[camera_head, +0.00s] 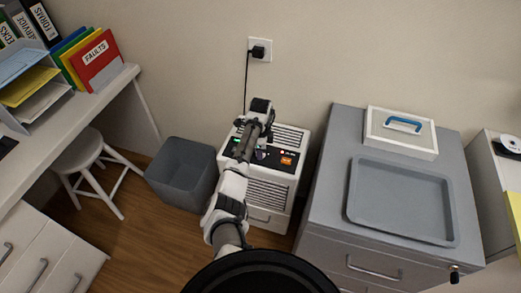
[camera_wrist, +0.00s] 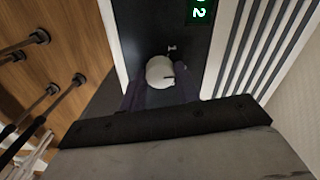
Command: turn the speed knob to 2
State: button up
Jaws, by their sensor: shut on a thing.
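The white machine (camera_head: 268,193) stands on the floor by the wall, with a black control panel on its upper part. In the wrist view the pale round speed knob (camera_wrist: 160,72) has a dark pointer line running from its middle towards the right of the picture. A "1" mark is printed just above it. A green display (camera_wrist: 199,11) at the top edge shows a "2"; the rest is cut off. My gripper (camera_wrist: 160,92) is shut on the knob, its dark fingers on either side. In the head view my gripper (camera_head: 260,153) hides the knob.
An orange lit patch (camera_head: 287,160) sits on the panel. A grey bin (camera_head: 182,174) stands left of the machine. A grey cabinet (camera_head: 327,190) with a tray (camera_head: 400,203) and a white case (camera_head: 401,143) stands to the right. A cord runs up to a wall socket (camera_head: 260,44).

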jog(key=shift+m, duration=0.4)
jog(key=o, duration=1)
jog(key=shift+c, duration=0.2)
jog(key=shift+r, duration=0.15)
notch_tip(320, 180, up, 14)
jog(key=b, duration=0.2)
jog(key=shift+f, duration=0.2)
